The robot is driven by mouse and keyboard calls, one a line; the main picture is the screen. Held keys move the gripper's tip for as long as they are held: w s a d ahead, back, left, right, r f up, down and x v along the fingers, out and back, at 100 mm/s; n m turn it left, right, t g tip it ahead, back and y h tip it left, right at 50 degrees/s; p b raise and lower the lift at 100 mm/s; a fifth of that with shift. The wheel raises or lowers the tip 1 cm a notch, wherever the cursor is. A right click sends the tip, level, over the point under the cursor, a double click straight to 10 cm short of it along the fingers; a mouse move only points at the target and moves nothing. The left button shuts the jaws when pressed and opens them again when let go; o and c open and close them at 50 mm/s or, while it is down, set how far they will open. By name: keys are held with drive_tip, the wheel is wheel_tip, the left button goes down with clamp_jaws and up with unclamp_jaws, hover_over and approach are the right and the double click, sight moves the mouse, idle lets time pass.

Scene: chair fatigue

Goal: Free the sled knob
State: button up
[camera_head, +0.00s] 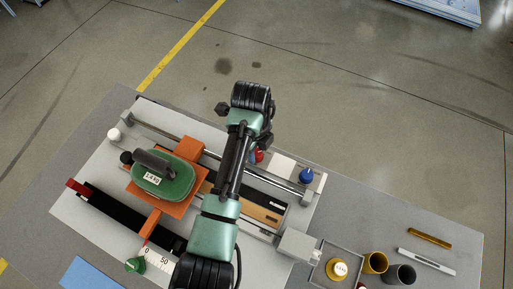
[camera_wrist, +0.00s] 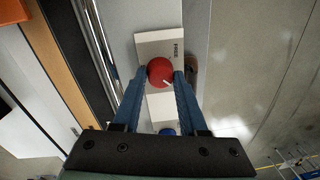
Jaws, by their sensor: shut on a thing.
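My gripper (camera_wrist: 160,78) has its two blue fingers on either side of a round red knob (camera_wrist: 160,70) with a short white mark, and is shut on it. The knob sits on a pale plate (camera_wrist: 150,42). In the head view the red knob (camera_head: 259,156) shows partly beside my arm, which hides the fingers. An orange sled (camera_head: 190,150) lies across the rails to the left and carries a green weight (camera_head: 178,183) with a dark handle. A black knob (camera_head: 126,157) is at the sled's left edge. I cannot tell which knob is the sled knob.
A blue knob (camera_head: 306,175) stands right of the red one. A white knob (camera_head: 114,134) and a green knob (camera_head: 134,264) are at the left and front. A tray with a brass weight (camera_head: 337,269) and two cups (camera_head: 375,262) stand at the right.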

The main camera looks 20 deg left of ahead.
clamp_jaws()
drive_tip(key=n+p, duration=0.1)
drive_tip(key=n, duration=0.3)
drive_tip(key=shift+p, duration=0.3)
drive_tip(key=n+p, duration=0.1)
drive_tip(key=n, duration=0.4)
drive_tip(key=shift+d+y, duration=0.1)
drive_tip(key=shift+y, duration=0.2)
drive_tip(key=n+p, duration=0.1)
drive_tip(key=n, duration=0.3)
drive_tip(key=shift+w+n, duration=0.1)
drive_tip(key=shift+n, duration=0.2)
drive_tip(key=shift+n+g, duration=0.3)
drive_tip(key=shift+n, duration=1.9)
